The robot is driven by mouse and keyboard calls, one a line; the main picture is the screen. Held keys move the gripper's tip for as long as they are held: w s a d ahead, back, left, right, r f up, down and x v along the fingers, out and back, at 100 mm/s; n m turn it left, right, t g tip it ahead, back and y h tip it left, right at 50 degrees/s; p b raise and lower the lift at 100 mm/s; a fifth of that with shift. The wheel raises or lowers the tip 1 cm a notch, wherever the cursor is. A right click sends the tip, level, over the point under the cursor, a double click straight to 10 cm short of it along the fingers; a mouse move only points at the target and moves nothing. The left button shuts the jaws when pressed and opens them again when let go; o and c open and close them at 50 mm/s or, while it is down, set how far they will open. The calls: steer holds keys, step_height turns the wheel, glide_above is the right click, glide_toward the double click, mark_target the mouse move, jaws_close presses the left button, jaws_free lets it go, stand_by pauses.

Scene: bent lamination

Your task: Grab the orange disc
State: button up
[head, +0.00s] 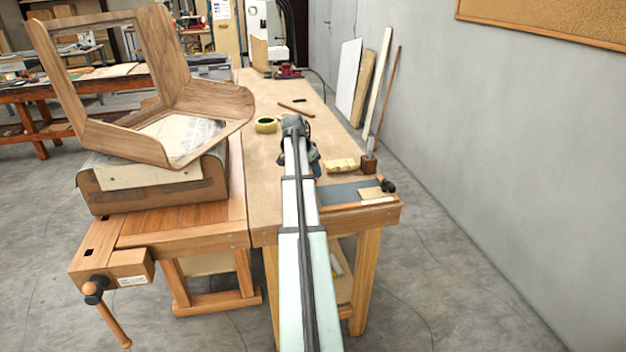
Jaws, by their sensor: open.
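I cannot make out an orange disc in the head view. The nearest round thing is a yellow tape roll (266,125) lying on the workbench, just left of my arm's end. My arm reaches forward over the workbench (262,200). My gripper (313,162) is at its far end, above the bench top, small and mostly hidden by my own arm. It is open. I see nothing held in it. The bench surface directly behind and under my arm is hidden.
A bent wooden frame (172,62) rests on a curved form (160,186) at the left. A yellow block (340,166), a brush (369,158) and a dark mat (345,191) lie right of my arm. Boards (348,76) lean on the right wall.

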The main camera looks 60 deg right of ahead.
steer(key=shift+x, duration=0.85)
steer(key=shift+c, duration=0.4)
jaws_close()
